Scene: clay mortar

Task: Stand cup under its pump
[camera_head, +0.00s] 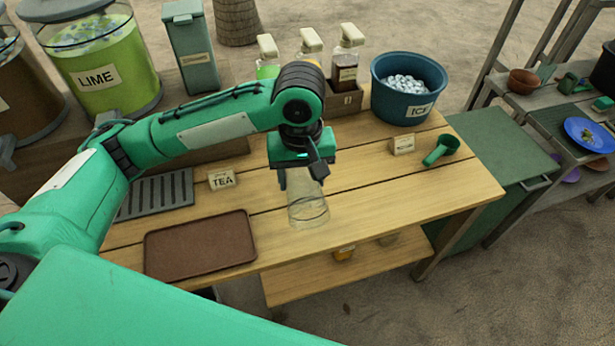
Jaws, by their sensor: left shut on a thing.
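My left gripper (301,180) points down over the middle of the wooden table (375,190), shut on a clear, empty-looking cup (309,212). The cup is upright near the table's front part; I cannot tell whether its base touches the wood. Pump bottles with cream heads stand at the back: a green one (267,70), one mostly hidden behind my arm with its head (310,41) showing, and a dark brown one (345,72) in a wooden holder (347,101). The cup is well in front of the pumps. My right gripper is out of view.
A brown tray (200,247) and slotted grey drip tray (157,194) lie left, beside a TEA card (222,180). A blue ice tub (408,87), a small card (402,144) and green scoop (442,150) are right. A LIME dispenser (100,62) stands back left. Right of the cup is clear.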

